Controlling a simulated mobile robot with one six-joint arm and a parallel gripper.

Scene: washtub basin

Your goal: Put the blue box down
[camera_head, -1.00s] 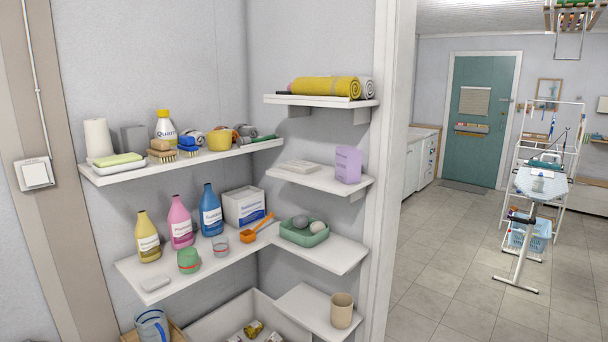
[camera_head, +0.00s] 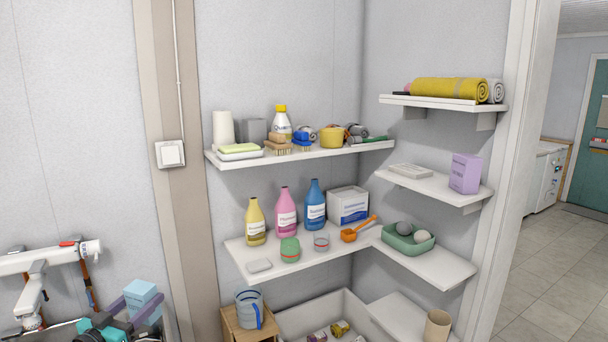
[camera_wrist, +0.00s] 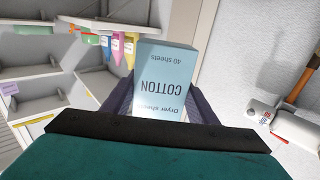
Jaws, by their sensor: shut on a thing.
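The light blue box (camera_head: 143,292) is held upright in my gripper (camera_head: 135,311) at the lower left of the head view. In the wrist view the box (camera_wrist: 166,75) fills the middle, its "COTTON" and "40 sheets" print upside down. The dark fingers of my gripper (camera_wrist: 163,105) are on either side of it, and its lower part is hidden by the gripper. In the head view the box is in front of the wall, left of the shelves and apart from them.
The middle corner shelf (camera_head: 290,262) holds several bottles, a white box (camera_head: 348,205), an orange scoop (camera_head: 358,230) and a green tray (camera_head: 408,242). An upper shelf (camera_head: 300,158) is crowded. The right shelf (camera_head: 435,188) has a lilac box (camera_head: 466,173).

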